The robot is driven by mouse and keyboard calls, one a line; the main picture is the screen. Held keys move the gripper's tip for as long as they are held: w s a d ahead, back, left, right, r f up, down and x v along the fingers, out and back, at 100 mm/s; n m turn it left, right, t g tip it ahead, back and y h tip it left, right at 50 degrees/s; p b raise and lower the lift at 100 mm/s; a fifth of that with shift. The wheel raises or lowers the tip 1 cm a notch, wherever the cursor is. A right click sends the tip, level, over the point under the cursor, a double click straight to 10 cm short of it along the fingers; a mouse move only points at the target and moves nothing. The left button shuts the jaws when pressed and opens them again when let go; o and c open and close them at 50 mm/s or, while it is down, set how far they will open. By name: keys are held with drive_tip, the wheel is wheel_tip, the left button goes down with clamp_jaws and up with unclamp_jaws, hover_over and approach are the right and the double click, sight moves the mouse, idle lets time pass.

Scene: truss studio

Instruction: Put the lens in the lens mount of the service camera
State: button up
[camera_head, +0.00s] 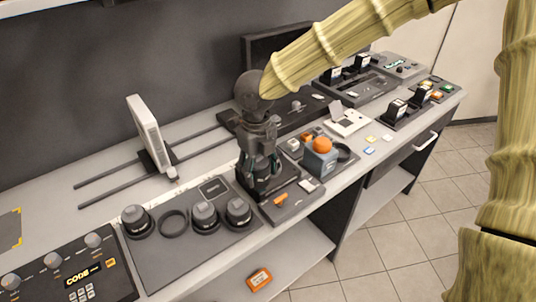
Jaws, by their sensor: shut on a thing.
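My gripper (259,160) points straight down over a dark device with an orange lever (280,200), which looks like the service camera. It is shut on a dark, round thing (261,173), apparently the lens, mostly hidden by the fingers. The held thing is upright at the device's top, where the lens mount appears to be. I cannot tell whether it touches or sits in the mount. On a grey mat (165,265) to the left stand a left lens (137,220), a middle lens (205,215) and a right lens (238,211), with an empty dark ring (173,212) among them.
A white upright panel (148,134) stands behind on dark rails (130,185). A control panel (75,270) lies front left. An orange box (259,279) lies on the lower shelf.

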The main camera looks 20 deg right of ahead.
drive_tip(key=w+d, duration=0.1)
drive_tip(key=w, duration=0.1)
drive_tip(key=w+d+p, duration=0.1)
drive_tip(key=w+d, duration=0.1)
drive_tip(key=w, duration=0.1)
drive_tip(key=w+d+p, duration=0.1)
drive_tip(key=w+d, duration=0.1)
drive_tip(key=shift+w+f, duration=0.25)
drive_tip(key=shift+f+p, duration=0.8)
drive_tip(key=shift+f, duration=1.05)
drive_tip(key=o, duration=1.5)
drive_tip(key=shift+f, duration=0.15)
wheel_tip(320, 180, up, 12)
drive_tip(key=shift+r+b, duration=0.15)
drive_tip(key=shift+b, duration=0.9)
